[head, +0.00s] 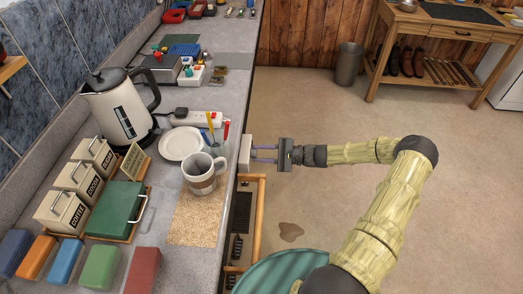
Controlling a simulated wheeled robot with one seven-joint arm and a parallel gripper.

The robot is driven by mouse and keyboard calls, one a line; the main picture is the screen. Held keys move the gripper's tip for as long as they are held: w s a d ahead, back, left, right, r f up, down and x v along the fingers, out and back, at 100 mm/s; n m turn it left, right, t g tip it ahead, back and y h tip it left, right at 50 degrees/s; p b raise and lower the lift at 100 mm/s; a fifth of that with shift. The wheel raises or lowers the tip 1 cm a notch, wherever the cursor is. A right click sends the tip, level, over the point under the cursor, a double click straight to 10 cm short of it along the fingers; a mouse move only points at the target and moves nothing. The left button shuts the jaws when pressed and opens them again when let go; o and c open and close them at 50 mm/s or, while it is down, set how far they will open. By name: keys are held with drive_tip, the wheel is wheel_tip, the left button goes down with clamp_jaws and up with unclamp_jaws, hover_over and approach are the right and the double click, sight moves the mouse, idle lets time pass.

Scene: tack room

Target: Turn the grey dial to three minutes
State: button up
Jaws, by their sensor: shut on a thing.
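A small white box (245,149) sits at the right edge of the counter, beside the mug. My gripper (255,153) comes at it from the right, level, with its two fingers reaching to the box's right face. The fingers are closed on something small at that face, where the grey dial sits. The dial itself is mostly hidden by the fingers and by the angle, and its markings and setting cannot be read.
A mug (201,173) stands on the counter close to the box, near a white plate (181,144), a kettle (119,107) and a power strip (197,119). A wooden-framed rack (261,205) is below the counter edge. A brown puddle (290,232) lies on the open floor.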

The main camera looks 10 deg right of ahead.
drive_tip(key=shift+s+f+m+p, duration=0.1)
drive_tip(key=shift+m+p, duration=1.35)
drive_tip(key=shift+m, duration=3.35)
drive_tip(key=o, duration=1)
drive_tip(key=shift+c, duration=0.2)
drive_tip(key=b+v, duration=0.3)
drive_tip(key=v, duration=1.4)
drive_tip(key=shift+d+b, duration=0.2)
drive_tip(key=shift+b, duration=0.2)
